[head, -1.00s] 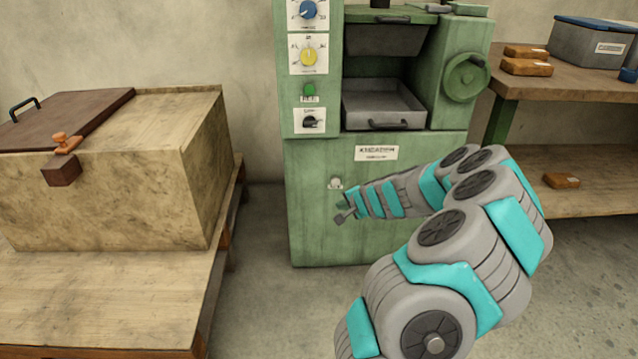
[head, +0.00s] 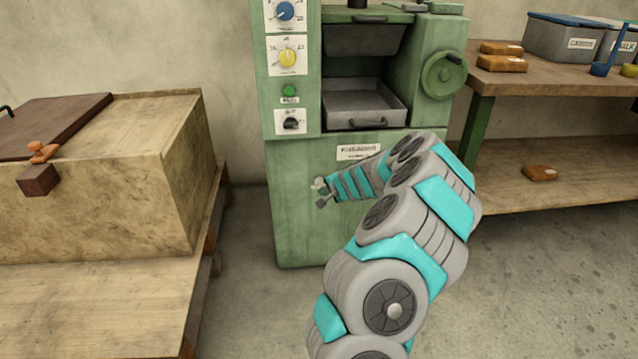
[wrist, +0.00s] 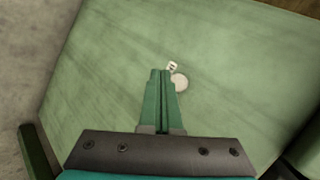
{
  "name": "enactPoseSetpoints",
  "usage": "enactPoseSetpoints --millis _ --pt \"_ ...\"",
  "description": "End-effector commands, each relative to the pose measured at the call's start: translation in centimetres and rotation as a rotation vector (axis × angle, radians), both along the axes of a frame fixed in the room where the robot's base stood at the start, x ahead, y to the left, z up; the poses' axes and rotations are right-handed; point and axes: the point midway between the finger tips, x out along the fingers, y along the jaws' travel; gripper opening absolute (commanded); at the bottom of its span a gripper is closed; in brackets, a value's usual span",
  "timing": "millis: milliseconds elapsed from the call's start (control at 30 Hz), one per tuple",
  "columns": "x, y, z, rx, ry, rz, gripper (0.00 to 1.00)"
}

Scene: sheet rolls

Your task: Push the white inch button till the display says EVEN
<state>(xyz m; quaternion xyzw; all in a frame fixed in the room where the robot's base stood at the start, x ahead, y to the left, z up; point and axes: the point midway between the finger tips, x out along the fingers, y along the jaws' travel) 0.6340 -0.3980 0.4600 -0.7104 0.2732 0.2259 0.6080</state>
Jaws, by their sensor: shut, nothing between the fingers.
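In the head view the button's spot is small and partly covered by my gripper (head: 320,198). In the wrist view my gripper (wrist: 160,73) is shut and empty, its tips just left of the button and overlapping its edge in the picture. I cannot tell whether they touch the panel. I see no display that I can read as EVEN.
The machine carries a blue knob (head: 285,11), a yellow knob (head: 288,57), a green button (head: 289,90), a black knob (head: 291,123), a metal tray (head: 362,105) and a handwheel (head: 443,75). A wooden chest (head: 150,195) stands left, a shelf table (head: 560,88) right.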

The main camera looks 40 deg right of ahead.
Motion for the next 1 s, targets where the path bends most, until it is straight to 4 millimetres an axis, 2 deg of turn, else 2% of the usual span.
enactPoseSetpoints --millis 300,1000 --pt "1.9 -1.1 0.0 0.001 0.000 0.001 0.00" --pt "2.0 -1.2 0.0 0.001 0.001 0.001 0.00"
